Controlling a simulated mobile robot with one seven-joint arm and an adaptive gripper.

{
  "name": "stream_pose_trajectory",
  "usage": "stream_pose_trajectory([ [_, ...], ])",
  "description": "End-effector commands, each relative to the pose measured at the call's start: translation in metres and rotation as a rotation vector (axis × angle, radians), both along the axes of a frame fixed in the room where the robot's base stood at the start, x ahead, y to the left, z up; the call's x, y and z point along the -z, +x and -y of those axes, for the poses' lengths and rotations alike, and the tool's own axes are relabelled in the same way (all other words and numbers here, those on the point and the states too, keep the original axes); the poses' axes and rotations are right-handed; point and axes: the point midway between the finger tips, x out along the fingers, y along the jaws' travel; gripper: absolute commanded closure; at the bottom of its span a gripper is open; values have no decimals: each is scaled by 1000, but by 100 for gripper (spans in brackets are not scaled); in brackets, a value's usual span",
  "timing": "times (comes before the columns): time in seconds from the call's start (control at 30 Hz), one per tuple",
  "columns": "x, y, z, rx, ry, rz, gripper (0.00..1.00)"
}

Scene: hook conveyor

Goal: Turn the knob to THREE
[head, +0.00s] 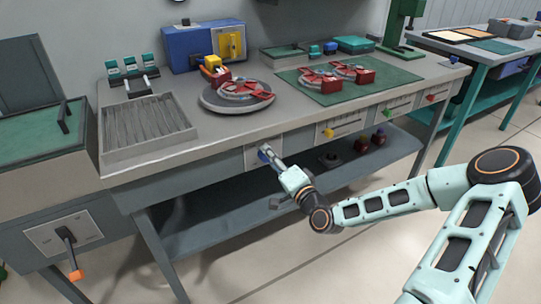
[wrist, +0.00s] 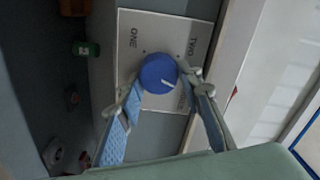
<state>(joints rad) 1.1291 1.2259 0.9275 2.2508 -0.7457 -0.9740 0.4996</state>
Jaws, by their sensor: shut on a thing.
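The blue knob (wrist: 156,70) sits on a pale label plate (wrist: 146,24). The plate reads ONE and TWO, and a third label, partly hidden behind my finger, lies lower right. The knob's white mark points to the lower right, toward that partly hidden label. My gripper (wrist: 160,78) is shut on the knob, one finger on each side. In the head view, the knob (head: 263,154) shows at the bench's front panel, and my gripper (head: 270,158) reaches it from the right.
The front panel holds other controls: yellow (head: 328,132), green (head: 385,109) and red (head: 431,98). A lever with an orange end (head: 75,274) is at the left. The bench top carries red-wheeled parts (head: 243,90) and a grey tray (head: 145,125). A lower shelf (head: 215,205) runs beneath.

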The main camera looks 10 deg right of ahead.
Motion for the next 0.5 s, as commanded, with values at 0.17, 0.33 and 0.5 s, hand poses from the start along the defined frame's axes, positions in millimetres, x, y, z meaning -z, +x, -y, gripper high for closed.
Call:
stream_pose_trajectory([
  [0.17,1,-1,0,-1,144,-48,91],
  [0.33,2,0,0,-1,253,-84,91],
  [0.5,2,0,0,-1,328,-108,91],
])
